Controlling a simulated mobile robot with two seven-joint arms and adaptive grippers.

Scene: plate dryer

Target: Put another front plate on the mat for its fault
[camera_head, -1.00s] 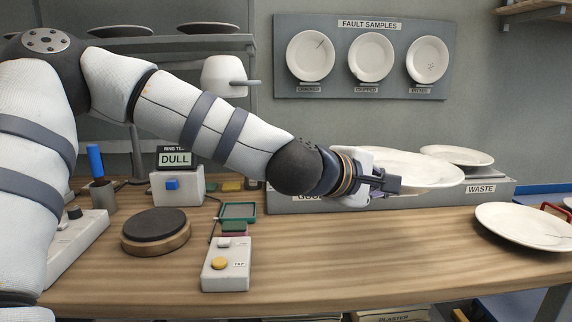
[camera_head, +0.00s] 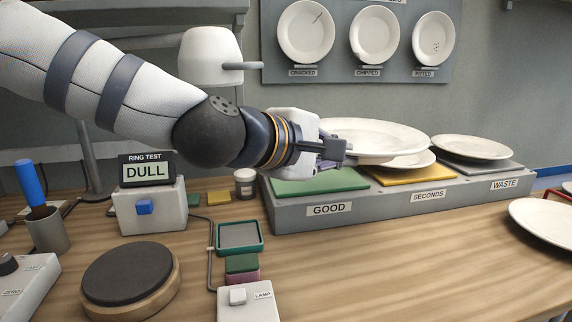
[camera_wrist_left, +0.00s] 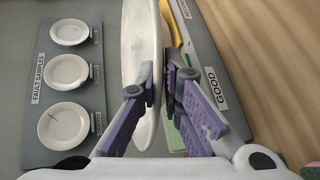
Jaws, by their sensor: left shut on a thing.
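My left gripper (camera_head: 340,152) is shut on the near-left rim of a white plate (camera_head: 385,138), held roughly level above the bench stand. The left wrist view shows the fingers (camera_wrist_left: 160,88) pinching the plate (camera_wrist_left: 138,50), seen nearly edge-on, so its faces hardly show. The green GOOD mat (camera_head: 310,185) shows bare where visible. The yellow SECONDS mat (camera_head: 420,175) bears a plate (camera_head: 412,162), partly hidden under the held one. The grey WASTE mat (camera_head: 500,168) bears another plate (camera_head: 472,147). One more plate (camera_head: 548,222) lies at the right edge, by a red handle. My right gripper is out of view.
The FAULT SAMPLES board (camera_head: 365,45) on the wall shows cracked, chipped and pitted plates. The ring test box (camera_head: 148,205) reads DULL. A round dark pad (camera_head: 128,272) and a lamp switch (camera_head: 250,300) stand in front. The bench right of the switch is clear.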

